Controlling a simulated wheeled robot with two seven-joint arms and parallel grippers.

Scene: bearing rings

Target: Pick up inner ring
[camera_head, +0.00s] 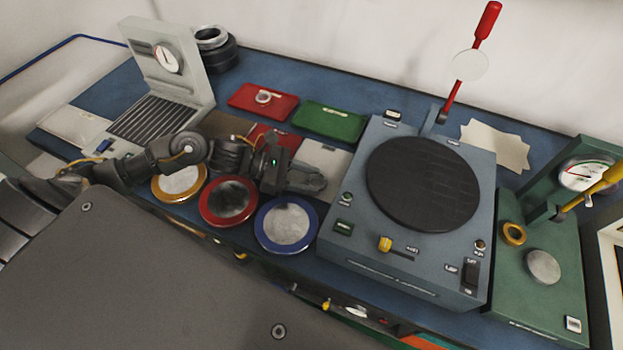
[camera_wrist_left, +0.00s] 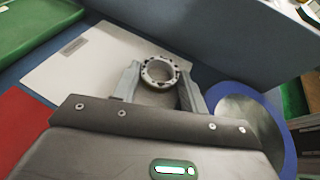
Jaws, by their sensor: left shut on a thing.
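My left gripper (camera_head: 312,184) is over the gap between the pale grey plate and the blue-rimmed disc. In the left wrist view its two fingers (camera_wrist_left: 160,88) are closed on a small silver ring (camera_wrist_left: 146,76) with dark spots around its face, which I take for the inner ring. The ring sits at the fingertips, above or close to the pale plate (camera_wrist_left: 85,62); I cannot tell if it touches. In the head view the gripper hides this ring. My right gripper is not in view.
A red tray (camera_head: 240,99) holds another small ring (camera_head: 263,97). A green tray (camera_head: 320,125) lies beside it. Orange (camera_head: 160,195), red (camera_head: 204,215) and blue (camera_head: 262,238) rimmed discs line the front edge. A grey machine (camera_head: 345,245) with a black round plate stands right of the gripper.

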